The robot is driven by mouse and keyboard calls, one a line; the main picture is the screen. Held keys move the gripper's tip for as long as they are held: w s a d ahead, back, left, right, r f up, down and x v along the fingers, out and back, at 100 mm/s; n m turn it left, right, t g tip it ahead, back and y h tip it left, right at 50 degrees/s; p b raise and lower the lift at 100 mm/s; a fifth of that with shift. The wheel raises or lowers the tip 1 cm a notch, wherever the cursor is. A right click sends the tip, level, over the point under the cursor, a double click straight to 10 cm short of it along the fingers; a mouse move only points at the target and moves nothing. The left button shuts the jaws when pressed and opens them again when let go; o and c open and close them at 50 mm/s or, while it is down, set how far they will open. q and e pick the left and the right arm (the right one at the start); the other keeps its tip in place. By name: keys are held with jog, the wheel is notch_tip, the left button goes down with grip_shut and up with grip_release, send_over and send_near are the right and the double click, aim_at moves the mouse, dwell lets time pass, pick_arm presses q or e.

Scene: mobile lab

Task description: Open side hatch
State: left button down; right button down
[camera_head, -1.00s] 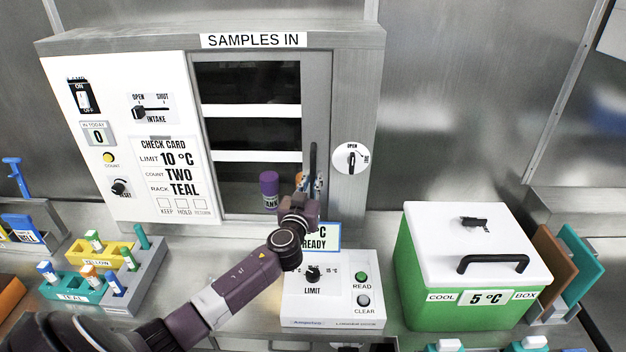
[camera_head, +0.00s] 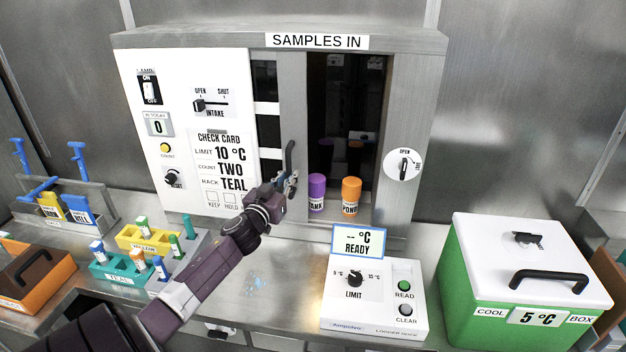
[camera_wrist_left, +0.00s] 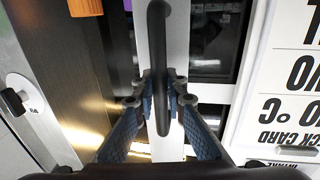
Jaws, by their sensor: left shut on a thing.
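The samples-in cabinet (camera_head: 418,70) has a sliding grey hatch panel (camera_head: 291,95) with a dark vertical handle (camera_head: 289,158). The handle also shows in the left wrist view (camera_wrist_left: 158,70), between the blue padded fingers. My left gripper (camera_head: 288,184) is shut on this handle; it also shows in the left wrist view (camera_wrist_left: 161,100). The hatch stands slid to the left, and the right part of the cabinet is open. A purple-capped tube (camera_head: 317,194) and an orange-capped tube (camera_head: 350,196) stand inside the opening. My right gripper is not in view.
A logger dock (camera_head: 374,300) with a display reading READY stands below the opening. A green cool box (camera_head: 500,280) is at the right. Racks with tubes (camera_head: 125,268) are at the left. A round OPEN knob (camera_head: 403,165) is on the cabinet's right side.

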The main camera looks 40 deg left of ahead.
aim_at(283, 166)
pick_arm(q)
jog(key=s+a, duration=0.1)
jog(key=a, duration=0.1)
jog(key=s+a, duration=0.1)
jog(key=shift+s+a, duration=0.1)
jog(key=shift+a, duration=0.25)
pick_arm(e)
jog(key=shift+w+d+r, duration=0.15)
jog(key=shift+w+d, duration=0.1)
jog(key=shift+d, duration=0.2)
pick_arm(q)
jog(key=c, duration=2)
grip_release()
jog(key=shift+d, duration=0.1)
jog(key=shift+o, duration=0.2)
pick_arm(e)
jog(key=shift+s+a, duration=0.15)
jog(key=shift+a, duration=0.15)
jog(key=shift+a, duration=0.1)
